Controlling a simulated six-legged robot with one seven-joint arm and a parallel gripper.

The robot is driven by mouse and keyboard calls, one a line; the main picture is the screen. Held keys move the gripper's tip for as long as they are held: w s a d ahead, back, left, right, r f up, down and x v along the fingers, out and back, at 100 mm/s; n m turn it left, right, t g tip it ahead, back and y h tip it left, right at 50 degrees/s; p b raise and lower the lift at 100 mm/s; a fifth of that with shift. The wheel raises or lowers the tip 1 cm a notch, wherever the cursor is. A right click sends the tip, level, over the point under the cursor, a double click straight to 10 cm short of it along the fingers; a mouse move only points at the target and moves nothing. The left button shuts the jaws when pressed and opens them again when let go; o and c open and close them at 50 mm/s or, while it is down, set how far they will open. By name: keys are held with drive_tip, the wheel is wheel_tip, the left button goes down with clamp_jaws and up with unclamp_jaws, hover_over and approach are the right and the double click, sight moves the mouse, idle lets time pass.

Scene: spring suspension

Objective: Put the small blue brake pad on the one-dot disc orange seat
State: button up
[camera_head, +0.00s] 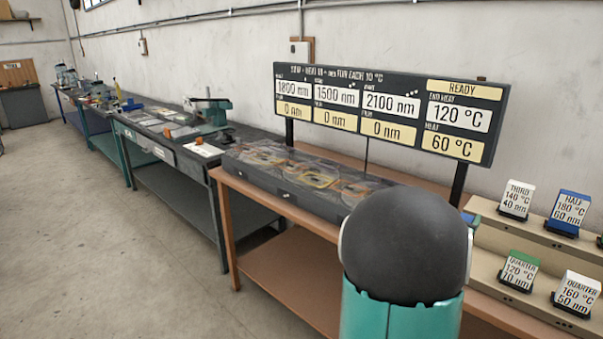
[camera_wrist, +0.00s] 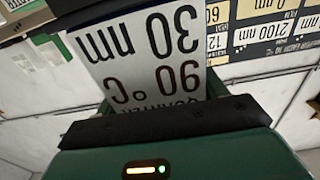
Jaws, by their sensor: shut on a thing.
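In the wrist view a white label plate (camera_wrist: 150,55) reads, upside down, "QUARTER 90 °C 30 nm". It stands right at the dark jaw of my gripper (camera_wrist: 165,118), which is shut on the labelled piece. A dark bluish strip borders the plate; the piece's body colour is mostly hidden. In the head view a dark, clear-topped tray (camera_head: 285,190) holds several orange-yellow ring-shaped seats (camera_head: 318,178). The dots on single discs are too small to read. My gripper is not seen in the head view.
A sign board (camera_head: 390,112) stands behind the tray. A stepped beige rack (camera_head: 490,225) at right holds labelled pieces, including a blue one (camera_head: 568,212) reading "HALF 180 °C 60 nm". A dark bench (camera_head: 185,150) adjoins on the left. Open floor (camera_head: 80,220) lies at left.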

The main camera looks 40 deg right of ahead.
drive_tip(key=shift+w+d+f, duration=0.1)
drive_tip(key=shift+w, duration=0.05)
drive_tip(key=w+a+f+n+t+y, duration=0.25)
drive_tip(key=w+a+f, duration=0.25)
drive_tip(key=w+a, duration=0.3)
drive_tip(key=w+a+f+n+t+y, duration=0.25)
drive_tip(key=w+a+f+t, duration=0.2)
drive_tip(key=w+a, duration=0.4)
drive_tip(key=w+a+f+n+t+y, duration=0.1)
drive_tip(key=w+a+f+n+t, duration=0.2)
drive_tip(key=w+a+f, duration=0.55)
drive_tip(key=w+a+f+n+t+y, duration=0.1)
drive_tip(key=w+a+f+n+y, duration=0.1)
drive_tip(key=a, duration=0.9)
drive_tip(key=w+a+f+n+t+y, duration=0.2)
drive_tip(key=a+f+y, duration=0.3)
drive_tip(key=a, duration=0.6)
drive_tip(key=w+a+f+n+t+y, duration=0.1)
drive_tip(key=w+a+f+n+y, duration=0.2)
drive_tip(key=a, duration=0.8)
drive_tip(key=shift+w+f+n+t+y, duration=0.35)
drive_tip(key=shift+w+f+y, duration=0.25)
drive_tip(key=shift+y, duration=0.2)
